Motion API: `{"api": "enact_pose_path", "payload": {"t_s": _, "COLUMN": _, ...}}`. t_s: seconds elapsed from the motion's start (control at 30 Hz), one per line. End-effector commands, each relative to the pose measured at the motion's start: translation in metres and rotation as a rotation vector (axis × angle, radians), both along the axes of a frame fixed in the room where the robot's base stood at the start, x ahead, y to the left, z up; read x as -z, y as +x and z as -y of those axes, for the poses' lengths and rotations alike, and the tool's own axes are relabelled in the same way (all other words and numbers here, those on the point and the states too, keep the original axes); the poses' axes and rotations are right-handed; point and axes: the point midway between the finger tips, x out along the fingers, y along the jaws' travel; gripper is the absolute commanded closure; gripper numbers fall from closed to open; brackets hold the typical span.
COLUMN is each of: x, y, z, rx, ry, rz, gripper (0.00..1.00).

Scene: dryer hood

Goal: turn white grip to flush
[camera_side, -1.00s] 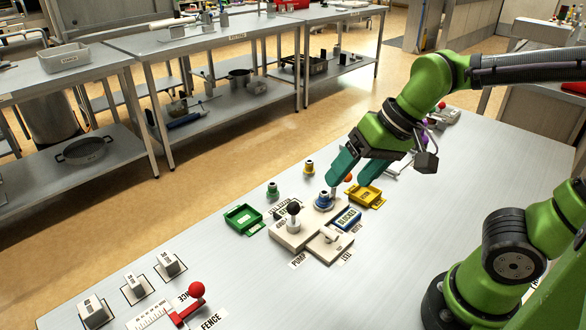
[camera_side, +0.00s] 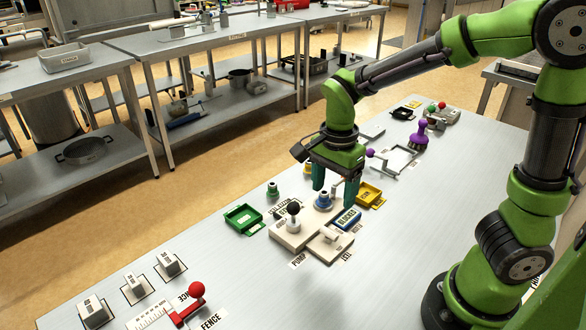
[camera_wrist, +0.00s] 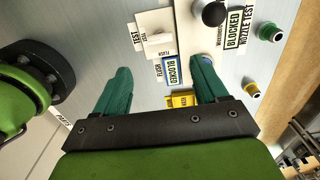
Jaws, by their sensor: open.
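The white grip (camera_side: 330,236) sits on a pale square plate at the front of the pump block. It also shows in the wrist view (camera_wrist: 158,39), near the top, beside TEST and FLUSH labels. I cannot tell exactly which label it points at.
A black-knobbed lever (camera_side: 293,210) stands beside the plate, to its left. A yellow tray (camera_side: 369,195) and a green tray (camera_side: 243,218) flank the block. A red-knobbed fence slide (camera_side: 190,303) lies at front left. The table right of the plate is clear.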

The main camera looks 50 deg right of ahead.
Motion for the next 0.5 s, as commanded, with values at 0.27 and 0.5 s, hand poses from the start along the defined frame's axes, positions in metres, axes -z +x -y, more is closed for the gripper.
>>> {"api": "enact_pose_path", "payload": {"t_s": 0.27, "x": 0.063, "y": -0.001, "z": 0.001, "rx": 0.002, "ry": -0.004, "rz": -0.006, "gripper": 0.28}}
{"api": "enact_pose_path", "payload": {"t_s": 0.5, "x": 0.100, "y": 0.000, "z": 0.000, "rx": -0.001, "ry": -0.001, "rz": -0.002, "gripper": 0.28}}
